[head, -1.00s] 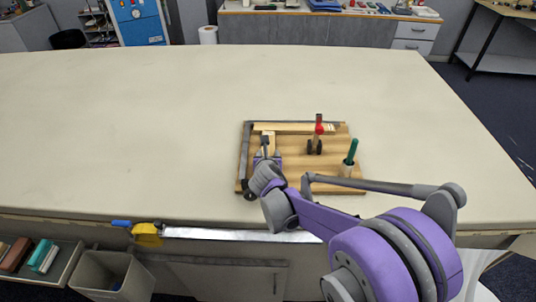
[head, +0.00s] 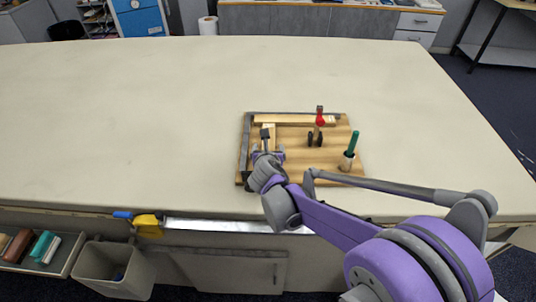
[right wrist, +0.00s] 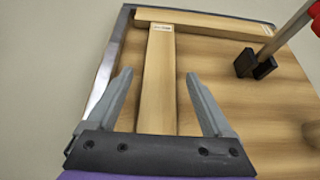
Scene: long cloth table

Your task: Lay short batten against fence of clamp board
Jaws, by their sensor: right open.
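The short batten (right wrist: 160,85) is a pale wooden strip with a small label at its far end. It lies flat on the clamp board (head: 295,160), its far end at the long batten (head: 290,120). In the right wrist view a strip of bare board shows between the short batten and the metal left fence (right wrist: 108,80). My right gripper (right wrist: 160,76) is open, one finger on each side of the short batten, with gaps on both sides. In the head view the gripper (head: 268,152) hides the batten's near part. My left gripper is not in view.
A red-handled clamp (head: 320,122) stands on the board right of my gripper, and a green-handled tool (head: 351,148) stands at the right edge. The cloth table (head: 130,110) is clear around the board. A yellow item (head: 148,225) hangs at the table's front edge.

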